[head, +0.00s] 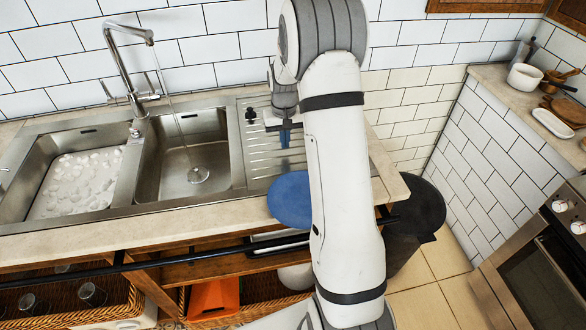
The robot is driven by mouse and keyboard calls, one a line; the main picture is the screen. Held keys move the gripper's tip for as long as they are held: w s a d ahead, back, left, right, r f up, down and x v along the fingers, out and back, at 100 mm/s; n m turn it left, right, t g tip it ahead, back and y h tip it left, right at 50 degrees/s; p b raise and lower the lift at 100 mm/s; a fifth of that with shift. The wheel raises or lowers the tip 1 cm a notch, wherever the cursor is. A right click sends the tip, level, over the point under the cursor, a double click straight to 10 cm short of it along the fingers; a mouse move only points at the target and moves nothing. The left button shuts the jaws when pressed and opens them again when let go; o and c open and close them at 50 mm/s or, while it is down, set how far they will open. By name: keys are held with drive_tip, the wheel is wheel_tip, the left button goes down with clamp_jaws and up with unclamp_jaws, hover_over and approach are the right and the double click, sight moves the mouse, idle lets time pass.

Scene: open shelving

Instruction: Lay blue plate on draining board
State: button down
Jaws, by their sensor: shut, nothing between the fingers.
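The blue plate (290,198) lies at the counter's front edge, just in front of the draining board. My arm hides its right part, and I cannot tell how far it overhangs the edge. The ridged metal draining board (262,172) is right of the sink basins, partly hidden by my arm. My gripper (285,138) points down over the draining board, behind the plate and apart from it. It is shut and empty. A blue streak shows on the board below the gripper.
The tap (130,65) runs water into the right basin (185,165); the left basin (80,185) holds suds. A small black item (250,116) is at the board's back left. A black bin (418,210) stands right of the counter. Wicker baskets (70,300) sit below.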

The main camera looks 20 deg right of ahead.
sight(293, 177)
drive_tip(key=s, duration=0.3)
drive_tip(key=s+a+p, duration=0.1)
drive_tip(key=s, duration=0.3)
drive_tip(key=s+a+p, duration=0.1)
drive_tip(key=s, duration=0.3)
drive_tip(key=shift+s+a+r, duration=0.1)
drive_tip(key=shift+r, duration=0.1)
drive_tip(key=shift+s+f+p, duration=0.15)
drive_tip(key=shift+f+p, duration=0.1)
drive_tip(key=shift+p, duration=0.2)
drive_tip(key=shift+f+b, duration=0.5)
drive_tip(key=shift+f, duration=0.2)
drive_tip(key=shift+w, duration=0.2)
